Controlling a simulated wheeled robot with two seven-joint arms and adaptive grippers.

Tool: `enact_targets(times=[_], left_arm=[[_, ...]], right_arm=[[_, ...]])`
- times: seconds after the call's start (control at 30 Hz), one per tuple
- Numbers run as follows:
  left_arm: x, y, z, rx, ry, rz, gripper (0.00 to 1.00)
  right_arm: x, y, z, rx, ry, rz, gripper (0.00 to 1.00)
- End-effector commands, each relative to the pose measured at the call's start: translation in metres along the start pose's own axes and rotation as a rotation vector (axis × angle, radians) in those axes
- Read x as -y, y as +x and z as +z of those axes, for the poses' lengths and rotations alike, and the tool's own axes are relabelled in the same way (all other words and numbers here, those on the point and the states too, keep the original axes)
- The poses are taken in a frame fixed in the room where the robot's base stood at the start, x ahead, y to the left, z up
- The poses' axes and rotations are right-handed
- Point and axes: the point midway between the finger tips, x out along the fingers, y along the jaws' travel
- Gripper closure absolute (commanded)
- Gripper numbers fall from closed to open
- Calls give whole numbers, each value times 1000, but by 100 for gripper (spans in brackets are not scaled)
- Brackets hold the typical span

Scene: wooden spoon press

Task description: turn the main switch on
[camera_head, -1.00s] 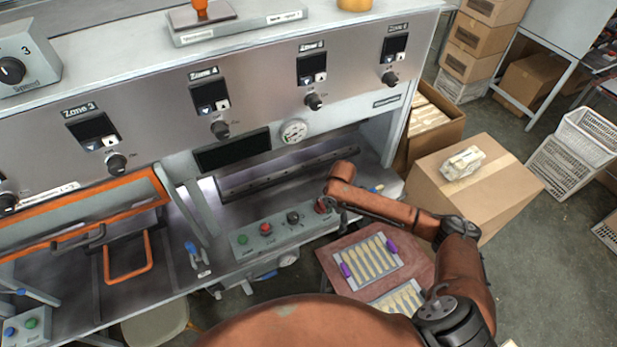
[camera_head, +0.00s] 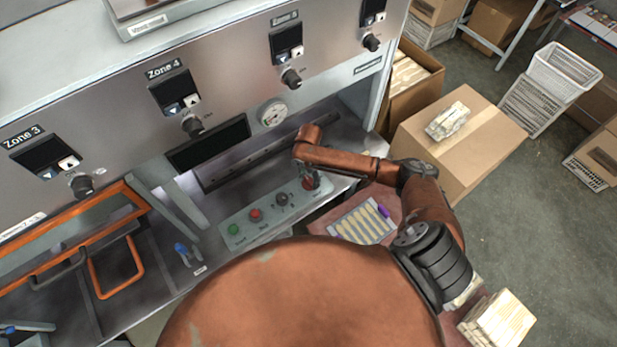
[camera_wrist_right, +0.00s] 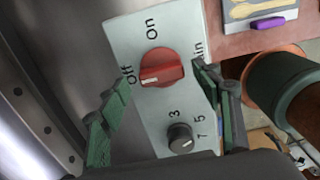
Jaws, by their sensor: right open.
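The main switch is a red rotary knob (camera_wrist_right: 162,67) on a light grey panel, with "On" and "Off" printed beside it. Its white mark points toward "Off". In the head view the switch (camera_head: 308,184) is at the right end of the control box (camera_head: 268,213), partly covered by my right gripper (camera_head: 313,178). In the wrist view my right gripper (camera_wrist_right: 160,75) is open, with one green finger on each side of the red knob. I cannot tell whether the fingers touch it. My left gripper is not in view.
A smaller dark knob (camera_wrist_right: 180,137) with numbers sits beside the switch. Red (camera_head: 255,214) and green (camera_head: 233,229) buttons are farther left on the box. A tray of wooden spoons (camera_head: 362,222) lies right of it. The press front (camera_head: 235,80) rises behind.

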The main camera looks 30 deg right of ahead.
Motion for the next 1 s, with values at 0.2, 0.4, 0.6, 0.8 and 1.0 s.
enact_targets(times=[0.2, 0.4, 0.6, 0.8, 1.0], left_arm=[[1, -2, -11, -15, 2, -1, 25], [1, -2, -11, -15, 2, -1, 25], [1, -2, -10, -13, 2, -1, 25], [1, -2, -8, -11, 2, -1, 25], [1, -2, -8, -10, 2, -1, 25]], right_arm=[[1, 12, 1, 1, 1, 0, 41], [1, 13, 1, 1, 0, 0, 41], [1, 12, 1, 1, 0, 0, 53], [1, 12, 1, 1, 0, 0, 67], [1, 12, 1, 1, 0, 0, 81]])
